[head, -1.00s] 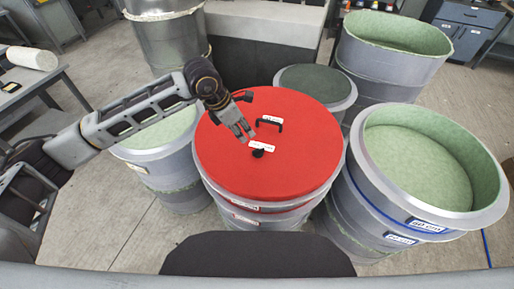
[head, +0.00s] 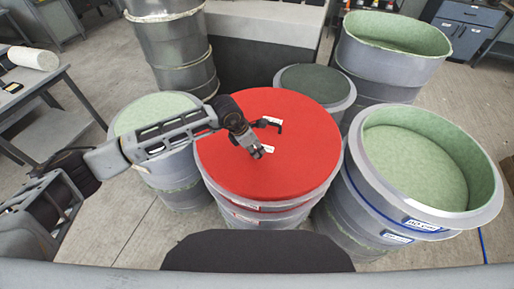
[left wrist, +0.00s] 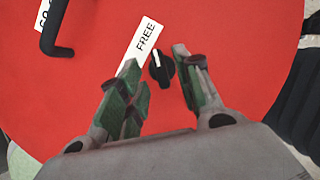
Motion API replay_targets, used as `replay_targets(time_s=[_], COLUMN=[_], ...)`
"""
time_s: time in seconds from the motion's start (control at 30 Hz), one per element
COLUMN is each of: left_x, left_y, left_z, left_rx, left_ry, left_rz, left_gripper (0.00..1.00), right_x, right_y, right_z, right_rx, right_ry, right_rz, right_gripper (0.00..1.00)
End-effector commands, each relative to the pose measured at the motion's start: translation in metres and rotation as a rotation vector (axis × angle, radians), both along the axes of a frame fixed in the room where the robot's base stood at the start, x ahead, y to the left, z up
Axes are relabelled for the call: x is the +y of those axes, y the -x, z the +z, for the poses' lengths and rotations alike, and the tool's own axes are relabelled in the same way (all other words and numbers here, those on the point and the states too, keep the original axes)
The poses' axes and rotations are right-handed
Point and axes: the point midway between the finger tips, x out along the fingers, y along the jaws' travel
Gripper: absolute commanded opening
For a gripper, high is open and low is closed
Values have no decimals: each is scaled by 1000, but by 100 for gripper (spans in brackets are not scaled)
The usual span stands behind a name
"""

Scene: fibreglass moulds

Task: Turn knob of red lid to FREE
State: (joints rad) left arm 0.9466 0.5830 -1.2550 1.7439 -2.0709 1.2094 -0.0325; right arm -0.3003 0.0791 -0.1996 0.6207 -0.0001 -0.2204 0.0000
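The red lid (head: 300,150) lies on a grey drum in the middle of the head view and fills most of the left wrist view (left wrist: 240,40). Its small black knob (left wrist: 161,68) has a white pointer mark directed up and slightly left in the left wrist view. A white label reading FREE (left wrist: 143,43) lies left of the knob; its lower end is hidden by a finger. My left gripper (head: 257,152) is over the knob and hides it in the head view. Its fingers are open, one on each side of the knob, with visible gaps. My right gripper is not in view.
A black handle (left wrist: 53,38) stands on the lid beyond the knob, with a white label beside it. Green-lined drums (head: 415,165) stand on the right, and another (head: 150,112) is on the left under my left arm. A grey table (head: 40,95) is at far left.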

Motion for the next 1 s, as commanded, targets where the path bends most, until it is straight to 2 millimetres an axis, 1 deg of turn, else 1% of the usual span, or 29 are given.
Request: replay_targets(time_s=[0.1, 0.23, 0.6, 0.87, 1.0], left_x=[-4, -6, -7, -7, -7], left_y=[-2, -3, -3, -3, -3], left_z=[-10, -17, -20, -19, -19], left_rx=[2, 2, 0, 0, 0], left_ry=[1, 0, 0, 0, 0], left_rz=[0, 1, 0, 0, 1], left_gripper=[34, 34, 34, 0, 0], right_x=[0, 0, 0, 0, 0], right_y=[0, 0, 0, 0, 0], right_z=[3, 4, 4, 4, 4], right_rx=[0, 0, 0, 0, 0], right_ry=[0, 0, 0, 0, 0], right_rz=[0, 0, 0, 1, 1], right_gripper=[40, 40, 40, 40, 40])
